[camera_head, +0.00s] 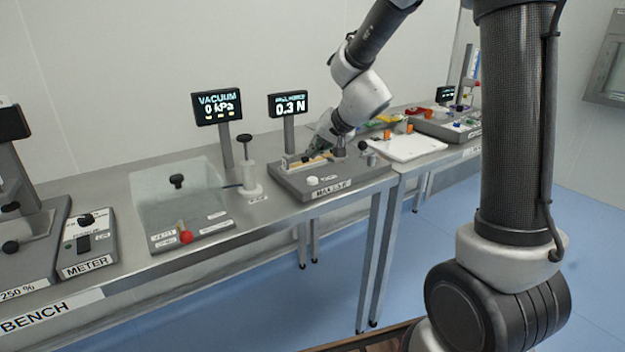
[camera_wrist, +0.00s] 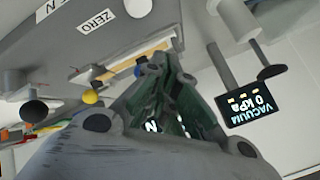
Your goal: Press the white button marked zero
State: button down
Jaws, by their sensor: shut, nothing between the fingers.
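The white button (camera_head: 313,181) sits on the front part of the grey force device (camera_head: 350,187), beside a small white label. In the wrist view the white button (camera_wrist: 138,7) is at the top edge, partly cut off, next to the ZERO label (camera_wrist: 98,21). My gripper (camera_head: 309,154) is over the back left of the device, behind the button and apart from it. In the wrist view my gripper's fingers (camera_wrist: 158,62) are shut and empty, with the button beyond their tips.
The force display (camera_head: 289,105) behind the device reads 0.3 N. The vacuum display (camera_head: 217,106) reads 0 kPa. A white pump with a black knob (camera_head: 250,175) stands left of the device. A clear chamber (camera_head: 180,195) is further left. A white board (camera_head: 405,147) lies to the right.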

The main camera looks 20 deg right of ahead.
aim_at(315, 177)
jog(key=shift+f, duration=2.4)
jog(key=shift+f, duration=0.45)
jog(key=shift+f, duration=0.6)
jog(key=shift+r, duration=1.05)
jog(key=shift+r, duration=0.1)
jog(key=shift+r, duration=2.4)
